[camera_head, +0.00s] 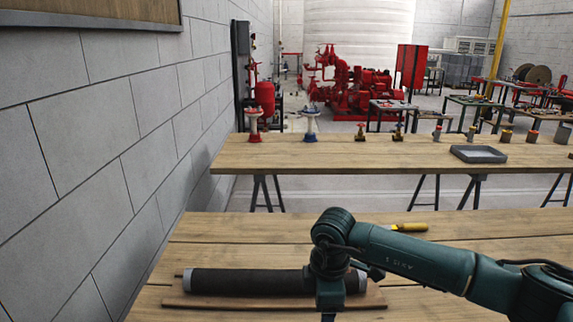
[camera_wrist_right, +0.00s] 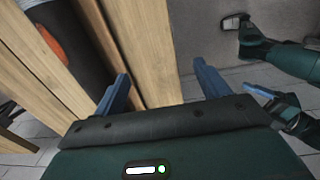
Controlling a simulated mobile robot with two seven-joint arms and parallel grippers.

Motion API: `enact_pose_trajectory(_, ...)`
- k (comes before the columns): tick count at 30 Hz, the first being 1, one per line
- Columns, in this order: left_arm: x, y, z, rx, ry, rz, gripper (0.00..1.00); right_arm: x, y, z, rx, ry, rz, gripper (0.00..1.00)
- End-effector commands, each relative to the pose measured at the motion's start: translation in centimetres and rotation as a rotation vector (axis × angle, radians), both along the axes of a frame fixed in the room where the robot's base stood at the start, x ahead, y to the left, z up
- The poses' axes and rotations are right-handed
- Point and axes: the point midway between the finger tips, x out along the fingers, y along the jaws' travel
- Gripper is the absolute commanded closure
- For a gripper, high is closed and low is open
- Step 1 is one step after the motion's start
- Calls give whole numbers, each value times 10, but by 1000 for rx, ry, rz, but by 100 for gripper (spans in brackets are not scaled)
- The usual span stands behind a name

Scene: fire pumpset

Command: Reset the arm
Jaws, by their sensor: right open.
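My right arm (camera_head: 425,258) comes in from the right in the head view and bends down over the near wooden table. My right gripper (camera_wrist_right: 160,87) is open, with nothing between its two blue-grey fingers in the right wrist view. In the head view it hangs in front of the right part of a dark pipe (camera_head: 245,282), and its fingertips are mostly cut off by the bottom edge. The pipe also shows at the upper left of the right wrist view (camera_wrist_right: 78,30), apart from the fingers.
The pipe lies along a wooden board (camera_head: 230,302) on the near table (camera_head: 235,232). A yellow-handled tool (camera_head: 410,227) lies behind my arm. The far table (camera_head: 300,158) holds valves, fittings and a grey tray (camera_head: 478,154). A block wall (camera_head: 95,150) stands close on the left.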

Motion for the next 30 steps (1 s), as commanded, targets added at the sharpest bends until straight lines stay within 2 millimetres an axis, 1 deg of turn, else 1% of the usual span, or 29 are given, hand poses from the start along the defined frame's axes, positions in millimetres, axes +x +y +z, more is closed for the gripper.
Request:
enact_pose_trajectory(1,0,2,-1,9,0,-5,26,-16,18,-11,75,46,59,26)
enact_pose_trajectory(4,0,2,-1,11,0,-7,26,-41,49,-21,223,108,161,26)
enact_pose_trajectory(7,0,2,-1,11,-1,-8,26,-70,83,-24,405,163,264,26)
enact_pose_trajectory(10,0,2,-1,12,-1,-8,26,-104,121,-20,647,204,361,26)
enact_pose_trajectory(11,0,2,-1,12,-1,-8,26,-115,133,-15,738,211,386,26)
enact_pose_trajectory(12,0,2,-1,12,-1,-8,26,-129,149,-7,868,211,415,26)
enact_pose_trajectory(14,0,2,-1,12,-1,-8,26,-146,170,11,1077,191,434,26)
enact_pose_trajectory(15,0,2,-1,12,-1,-8,26,-154,181,25,1220,159,428,26)
enact_pose_trajectory(17,0,3,-1,12,-1,-8,26,-158,190,48,1425,85,383,26)
enact_pose_trajectory(18,0,3,-1,12,-1,-8,26,-157,192,61,1546,21,330,26)
enact_pose_trajectory(19,0,3,-1,12,-1,-9,26,-154,191,71,1626,-34,282,26)
enact_pose_trajectory(20,0,3,-1,12,-1,-9,26,-149,188,78,1696,-93,221,26)
enact_pose_trajectory(21,0,3,-1,12,-1,-9,26,-141,180,85,1770,-176,131,26)
enact_pose_trajectory(23,0,3,-1,12,-1,-9,26,-127,164,89,1841,-305,-29,26)
enact_pose_trajectory(24,0,3,-1,12,-1,-9,26,-117,150,87,1860,-390,-145,26)
enact_pose_trajectory(26,0,3,-1,12,-1,-9,26,-103,125,75,1844,-507,-327,26)
enact_pose_trajectory(27,0,3,-1,12,-1,-9,26,-97,106,63,1806,-574,-450,26)
enact_pose_trajectory(29,0,3,-1,12,-1,-9,26,-91,77,38,1712,-656,-625,26)
enact_pose_trajectory(30,0,3,-1,12,-1,-9,26,-92,57,18,1630,-692,-732,26)
